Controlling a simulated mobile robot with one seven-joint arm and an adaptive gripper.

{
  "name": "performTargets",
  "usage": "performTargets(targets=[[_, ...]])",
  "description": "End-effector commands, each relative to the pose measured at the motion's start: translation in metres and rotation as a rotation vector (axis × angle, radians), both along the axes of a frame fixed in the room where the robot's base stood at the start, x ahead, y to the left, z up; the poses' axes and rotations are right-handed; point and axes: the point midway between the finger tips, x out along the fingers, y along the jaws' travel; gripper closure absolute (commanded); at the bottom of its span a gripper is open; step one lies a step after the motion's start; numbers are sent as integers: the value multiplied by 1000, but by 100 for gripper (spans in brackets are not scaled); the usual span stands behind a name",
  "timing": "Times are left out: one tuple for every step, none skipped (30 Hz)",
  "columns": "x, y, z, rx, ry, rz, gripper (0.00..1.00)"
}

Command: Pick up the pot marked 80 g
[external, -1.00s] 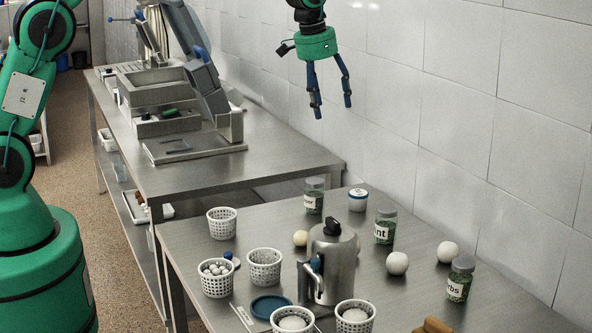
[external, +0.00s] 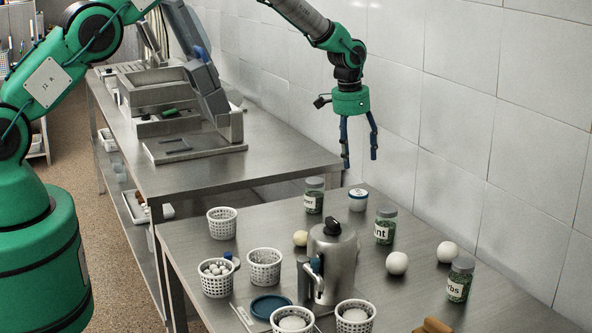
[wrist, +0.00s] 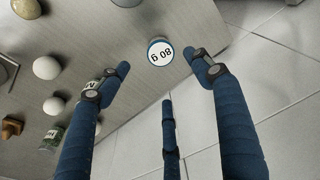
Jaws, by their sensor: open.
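The pot marked 80 g (external: 358,199) is a small white tub with a blue band, upright at the back edge of the near table by the wall. In the wrist view the pot (wrist: 160,52) shows its white lid with "80 g" upside down, between and beyond my fingertips. My gripper (external: 360,160) points down, open and empty, above the pot and apart from it. Its blue fingers (wrist: 160,75) spread wide in the wrist view.
Green-filled jars (external: 314,195) (external: 385,224) stand on either side of the pot. A steel jug (external: 333,262), white balls (external: 397,263) and perforated baskets (external: 222,223) stand nearer. The tiled wall (external: 480,130) rises close behind the pot.

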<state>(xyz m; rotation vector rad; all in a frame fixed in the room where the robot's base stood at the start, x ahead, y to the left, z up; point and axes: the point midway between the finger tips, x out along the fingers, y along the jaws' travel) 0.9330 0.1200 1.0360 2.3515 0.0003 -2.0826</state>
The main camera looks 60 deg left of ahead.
Motion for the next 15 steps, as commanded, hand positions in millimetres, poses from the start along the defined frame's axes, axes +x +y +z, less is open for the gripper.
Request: performTargets(targets=[[1,1,-1,0,0,0,35],[1,1,-2,0,0,0,35],[1,1,-2,0,0,0,35],[1,1,-2,0,0,0,35],[1,1,-2,0,0,0,35],[1,1,-2,0,0,0,35],[1,1,-2,0,0,0,35],[1,1,-2,0,1,0,35],[1,0,-2,0,1,0,35],[1,0,-2,0,1,0,35],[1,0,-2,0,1,0,35],[1,0,-3,0,1,0,35],[1,0,-3,0,1,0,35],[1,0,-4,0,1,0,35],[1,0,-6,0,1,0,35]])
